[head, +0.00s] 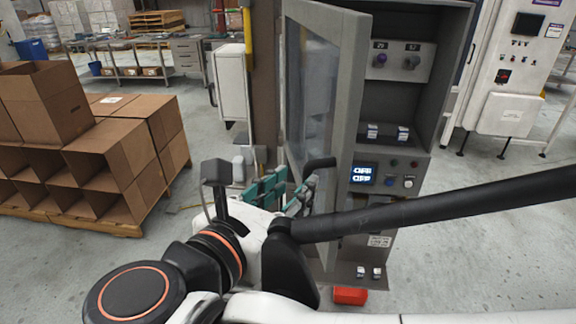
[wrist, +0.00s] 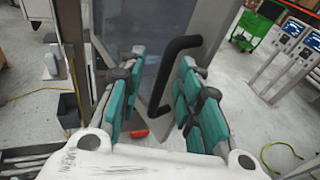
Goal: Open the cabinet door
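The grey cabinet (head: 420,100) stands at centre right in the head view. Its framed glass door (head: 352,95) is swung outward, and the shelves and controls inside show. The black door handle (head: 320,163) sticks out low on the door, beside my gripper (head: 290,185). In the wrist view my gripper (wrist: 160,75) has its teal-padded fingers spread wide. The bent black handle (wrist: 172,75) shows between them, nearer the right finger, with a visible gap on the left. I cannot tell whether the handle touches the right finger.
Stacked cardboard boxes (head: 90,140) on a pallet stand at the left. A brown column (head: 265,80) rises just left of the door. A red block (head: 350,295) lies on the floor at the cabinet's base. A white machine (head: 510,75) stands at the right.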

